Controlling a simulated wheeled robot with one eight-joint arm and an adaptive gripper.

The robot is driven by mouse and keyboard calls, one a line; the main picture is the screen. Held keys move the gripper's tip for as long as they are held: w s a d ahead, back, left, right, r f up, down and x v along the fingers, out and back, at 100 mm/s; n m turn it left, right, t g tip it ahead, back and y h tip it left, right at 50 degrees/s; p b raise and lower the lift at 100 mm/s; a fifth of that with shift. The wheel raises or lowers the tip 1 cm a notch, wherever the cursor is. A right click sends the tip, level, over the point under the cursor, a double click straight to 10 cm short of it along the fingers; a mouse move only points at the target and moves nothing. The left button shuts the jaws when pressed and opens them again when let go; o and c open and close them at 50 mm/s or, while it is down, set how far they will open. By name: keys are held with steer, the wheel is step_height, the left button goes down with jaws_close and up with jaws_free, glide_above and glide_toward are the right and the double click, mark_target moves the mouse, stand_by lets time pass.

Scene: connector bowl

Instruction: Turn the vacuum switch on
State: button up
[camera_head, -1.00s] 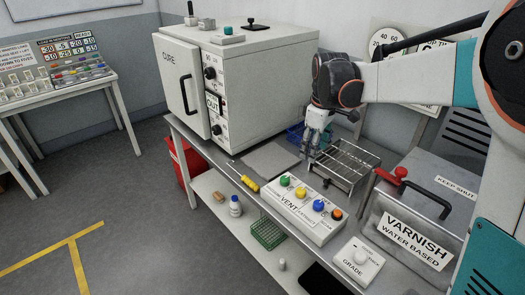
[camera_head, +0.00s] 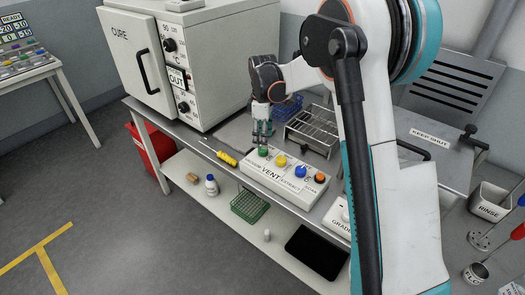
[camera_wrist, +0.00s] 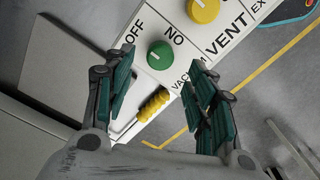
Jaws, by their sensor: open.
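The white switch box (camera_head: 250,175) lies on the bench with a row of coloured knobs. Its green knob (camera_head: 263,151) is at the left end, and the lettering below it starts with "VAC" in the wrist view. In the wrist view the green knob (camera_wrist: 160,55) has a pale pointer mark, with "OFF" and "NO" printed near it. My gripper (camera_head: 262,135) is above and just behind the green knob in the head view. In the wrist view my gripper (camera_wrist: 155,82) has its two fingers spread wide, with the knob showing between and beyond them. Nothing is held.
A yellow knob (camera_head: 280,160), blue knob (camera_head: 301,171) and orange knob (camera_head: 320,178) sit along the same box. A yellow-handled screwdriver (camera_head: 227,158) lies left of it. A wire rack (camera_head: 312,130) stands behind, and the CURE oven (camera_head: 205,60) at back left.

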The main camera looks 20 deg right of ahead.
mark_target(263, 151)
steer(key=shift+f+b, duration=0.75)
steer(key=shift+f, duration=2.05)
steer(key=shift+c, duration=0.2)
steer(key=c, duration=1)
